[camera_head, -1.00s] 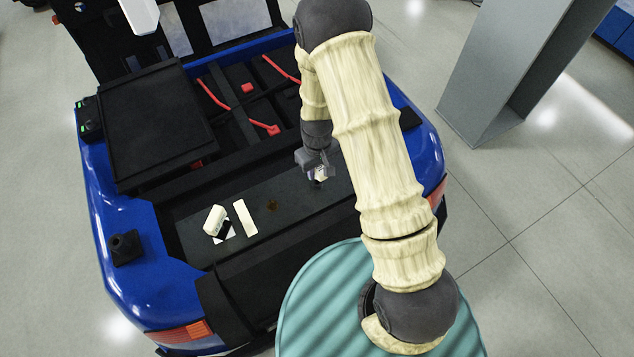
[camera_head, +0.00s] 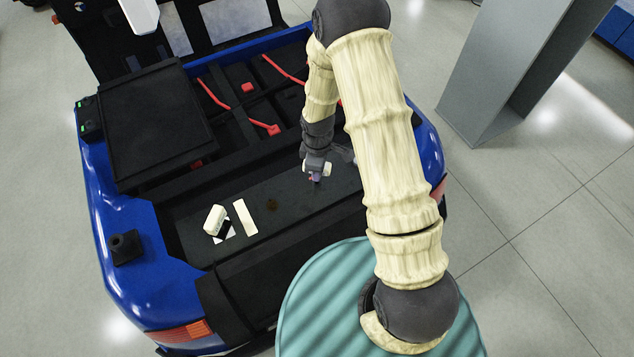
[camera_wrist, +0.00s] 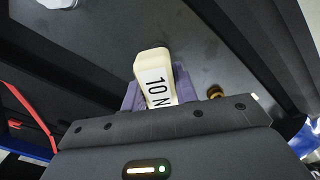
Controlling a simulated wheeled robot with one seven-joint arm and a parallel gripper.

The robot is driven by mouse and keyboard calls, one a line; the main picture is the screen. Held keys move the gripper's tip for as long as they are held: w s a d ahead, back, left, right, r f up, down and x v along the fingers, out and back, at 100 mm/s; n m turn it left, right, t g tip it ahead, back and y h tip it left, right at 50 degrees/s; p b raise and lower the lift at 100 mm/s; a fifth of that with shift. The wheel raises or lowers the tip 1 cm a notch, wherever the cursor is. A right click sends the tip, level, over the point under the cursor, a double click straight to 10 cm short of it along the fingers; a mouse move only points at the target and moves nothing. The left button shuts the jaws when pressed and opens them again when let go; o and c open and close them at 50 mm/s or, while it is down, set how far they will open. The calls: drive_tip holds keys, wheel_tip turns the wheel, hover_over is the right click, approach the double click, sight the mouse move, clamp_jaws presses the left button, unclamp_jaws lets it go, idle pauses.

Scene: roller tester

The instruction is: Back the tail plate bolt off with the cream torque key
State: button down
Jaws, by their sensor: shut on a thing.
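My gripper (camera_head: 316,178) is low over the right part of the dark tail plate (camera_head: 295,205). In the wrist view its purple-grey fingers (camera_wrist: 160,98) are shut on the cream torque key (camera_wrist: 153,72), whose face reads "10 N". Only small cream bits of the held key (camera_head: 327,168) show in the head view. A small brass-coloured bolt head (camera_wrist: 215,92) shows just right of the fingers in the wrist view, partly hidden by the gripper body. I cannot tell whether the key touches anything below.
Another cream tool (camera_head: 214,220) with a dark part lies on the plate's left, beside a cream strip (camera_head: 245,217). Red cables (camera_head: 265,127) run in the open bay behind. A grey pillar (camera_head: 505,75) stands right.

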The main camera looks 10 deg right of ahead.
drive_tip(key=shift+n, duration=0.3)
drive_tip(key=n+p, duration=0.1)
drive_tip(key=n, duration=0.2)
drive_tip(key=shift+n, duration=0.8)
drive_tip(key=shift+n+p, duration=0.5)
drive_tip(key=shift+n, duration=1)
idle(0.4)
drive_tip(key=shift+m, duration=0.3)
drive_tip(key=shift+r, duration=0.2)
drive_tip(key=shift+r+p, duration=0.3)
drive_tip(key=shift+p, duration=0.15)
